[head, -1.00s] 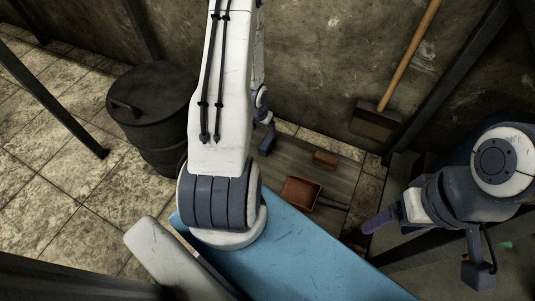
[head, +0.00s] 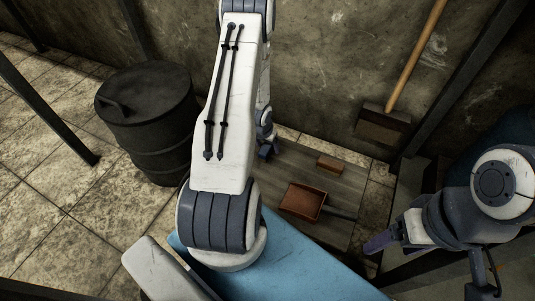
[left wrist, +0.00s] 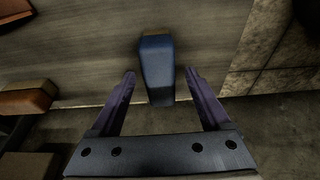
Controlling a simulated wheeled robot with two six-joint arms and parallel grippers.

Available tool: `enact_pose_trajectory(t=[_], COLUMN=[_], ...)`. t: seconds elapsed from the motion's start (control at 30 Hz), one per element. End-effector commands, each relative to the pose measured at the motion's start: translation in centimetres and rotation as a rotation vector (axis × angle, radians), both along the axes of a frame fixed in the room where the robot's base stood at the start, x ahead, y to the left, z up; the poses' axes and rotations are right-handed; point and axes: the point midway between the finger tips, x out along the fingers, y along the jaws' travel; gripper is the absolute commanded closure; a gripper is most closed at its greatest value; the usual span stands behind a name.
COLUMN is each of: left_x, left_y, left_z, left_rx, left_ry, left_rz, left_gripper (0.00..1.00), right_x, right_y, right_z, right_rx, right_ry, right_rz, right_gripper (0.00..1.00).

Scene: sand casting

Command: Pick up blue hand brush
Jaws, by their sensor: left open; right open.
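The blue hand brush (left wrist: 157,68) shows in the left wrist view as a blue block standing out from a wooden board. My left gripper (left wrist: 159,74) is open, with one purple finger on each side of the brush and a visible gap to both. I cannot tell how deep the brush sits between the fingers. My right gripper (head: 370,245) is open and empty at the right, apart from the board.
On the wooden board (head: 350,182) lie a brown hand brush (head: 329,163) and a reddish-brown pan (head: 302,201) with a dark handle. A black barrel (head: 147,110) stands left of my arm. A dark metal post rises at right.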

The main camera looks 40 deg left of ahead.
Motion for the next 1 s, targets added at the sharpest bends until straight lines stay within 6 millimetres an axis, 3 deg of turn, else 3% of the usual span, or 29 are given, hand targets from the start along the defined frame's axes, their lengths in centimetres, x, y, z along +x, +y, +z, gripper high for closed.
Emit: enact_pose_trajectory(t=[1.0], left_x=[0.12], left_y=[0.04], left_z=[-0.92], left_rx=[0.0], left_ry=[0.0], left_rz=[-0.001], left_gripper=[0.2], right_x=[0.0], right_y=[0.01], right_z=[-0.31], right_rx=[0.0], right_ry=[0.0], right_rz=[0.0], right_gripper=[0.26])
